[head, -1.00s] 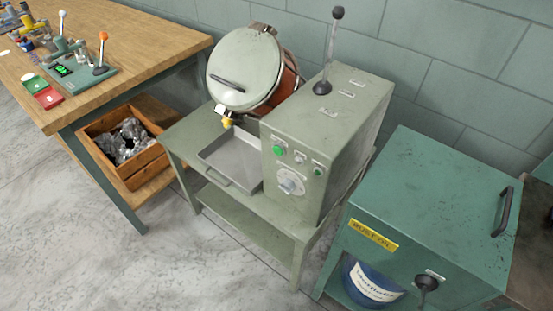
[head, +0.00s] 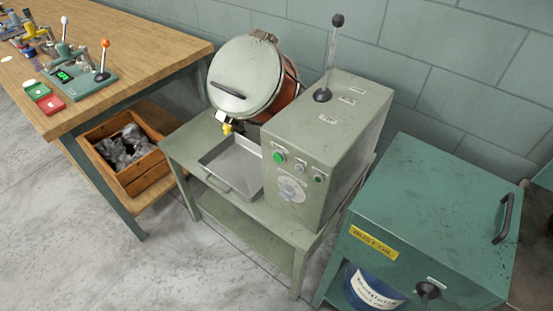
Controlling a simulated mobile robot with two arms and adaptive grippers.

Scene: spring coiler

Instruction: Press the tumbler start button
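The tumbler's drum (head: 247,78), with a pale round lid and a reddish-brown body, sits tilted on a grey-green stand (head: 250,222). Its control box (head: 325,130) stands to the right of the drum. The front of the box has a large green button (head: 279,157) at upper left, a pale knob or button (head: 300,164) beside it, a smaller green button or lamp (head: 319,178) at right, and a round dial (head: 291,190) below. A black-knobbed lever (head: 334,55) rises from the top of the box. Neither of my grippers is in view.
A metal tray (head: 232,165) lies below the drum. A wooden workbench (head: 140,55) with small devices stands at left, a wooden crate (head: 125,178) of grey material on its lower shelf. A green cabinet (head: 430,210) stands close at right. The floor (head: 90,260) in front is clear.

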